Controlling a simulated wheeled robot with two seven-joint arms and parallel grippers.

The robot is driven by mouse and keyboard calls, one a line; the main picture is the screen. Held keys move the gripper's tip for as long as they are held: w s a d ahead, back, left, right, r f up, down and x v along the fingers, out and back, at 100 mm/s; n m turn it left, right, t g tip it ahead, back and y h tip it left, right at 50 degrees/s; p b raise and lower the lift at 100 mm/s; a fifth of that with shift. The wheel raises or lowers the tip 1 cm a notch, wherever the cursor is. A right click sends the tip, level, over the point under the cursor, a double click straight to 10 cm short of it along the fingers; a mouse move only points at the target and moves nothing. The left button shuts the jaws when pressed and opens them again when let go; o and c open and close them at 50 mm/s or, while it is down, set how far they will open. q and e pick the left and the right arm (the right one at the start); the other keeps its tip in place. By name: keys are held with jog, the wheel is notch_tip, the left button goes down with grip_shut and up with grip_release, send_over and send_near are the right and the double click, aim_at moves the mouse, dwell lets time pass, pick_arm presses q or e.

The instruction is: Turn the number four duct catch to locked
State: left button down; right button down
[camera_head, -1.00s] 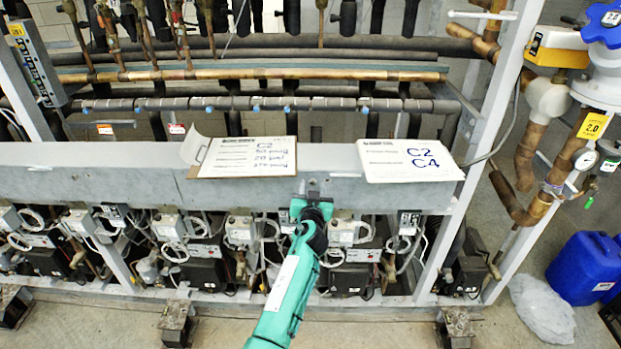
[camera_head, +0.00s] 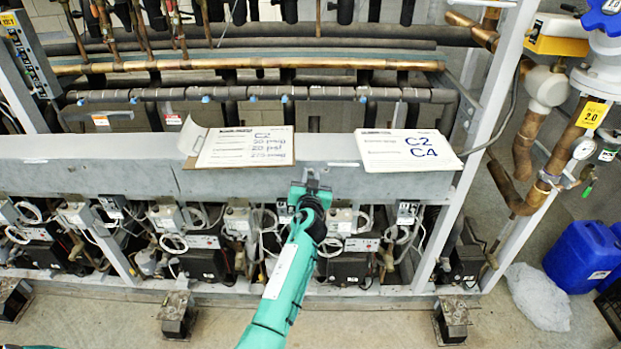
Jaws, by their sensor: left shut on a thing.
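The grey duct (camera_head: 400,185) runs across the middle of the view as a long beam. A small grey metal catch (camera_head: 312,174) sits on its front face, between the two paper sheets. My left gripper (camera_head: 311,190), on the teal arm from below, is at the catch and shut on it. The fingers and wrist hide most of the catch, so its setting and any number on it cannot be read. My right gripper is not in view.
A clipboard sheet (camera_head: 245,147) and a white card marked C2 C4 (camera_head: 408,151) lie on the duct on either side. Compressor units with hoses (camera_head: 205,262) fill the space below. A blue canister (camera_head: 583,250) stands at right. Front floor is mostly clear.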

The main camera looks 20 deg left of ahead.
pick_arm(q)
jog(key=shift+f+m+b, duration=0.15)
jog(key=shift+m+b, duration=0.4)
jog(key=shift+m, duration=0.45)
jog(key=m+b, duration=0.1)
jog(key=m, duration=0.1)
jog(key=shift+m, duration=0.3)
jog(key=m+b, duration=0.1)
jog(key=m, duration=0.2)
jog(key=shift+m, duration=1.4)
jog(key=c, duration=1.3)
grip_release()
